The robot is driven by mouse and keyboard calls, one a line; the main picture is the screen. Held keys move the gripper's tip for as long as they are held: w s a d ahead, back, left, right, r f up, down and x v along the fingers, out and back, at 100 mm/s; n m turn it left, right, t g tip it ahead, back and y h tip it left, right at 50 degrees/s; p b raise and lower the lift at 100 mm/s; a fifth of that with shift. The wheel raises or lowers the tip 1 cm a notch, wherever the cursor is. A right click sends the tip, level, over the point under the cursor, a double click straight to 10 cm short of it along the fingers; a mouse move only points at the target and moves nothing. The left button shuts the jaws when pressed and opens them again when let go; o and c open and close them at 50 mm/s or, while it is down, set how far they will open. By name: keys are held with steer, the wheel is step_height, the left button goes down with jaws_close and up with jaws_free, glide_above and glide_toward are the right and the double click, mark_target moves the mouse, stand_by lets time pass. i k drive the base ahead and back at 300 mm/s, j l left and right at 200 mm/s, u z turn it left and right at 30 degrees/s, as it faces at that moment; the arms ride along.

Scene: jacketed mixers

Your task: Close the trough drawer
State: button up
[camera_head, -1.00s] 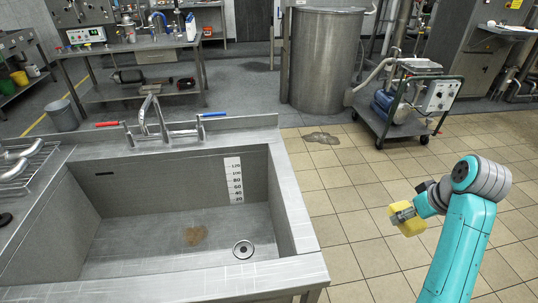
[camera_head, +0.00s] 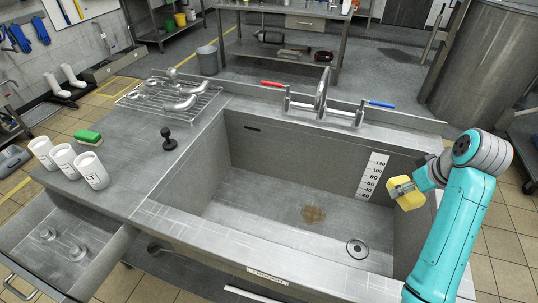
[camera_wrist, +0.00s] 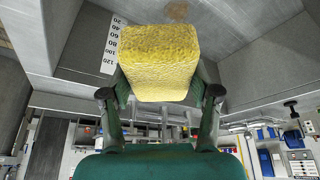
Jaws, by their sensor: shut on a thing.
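An open drawer (camera_head: 118,252) of grey metal sticks out at the lower left in the head view, below the counter left of the trough. My gripper (camera_head: 404,190) is shut on a yellow sponge (camera_head: 410,202), far to the right of the drawer and in front of the trough's right wall as seen. The sponge also shows between the fingers in the wrist view (camera_wrist: 158,62). The drawer cannot be made out in the wrist view.
The steel trough (camera_head: 262,215) with a stained floor fills the middle.

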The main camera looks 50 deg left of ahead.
mark_target(49, 268)
steer(key=l+u, duration=0.1)
steer(key=u, duration=0.8)
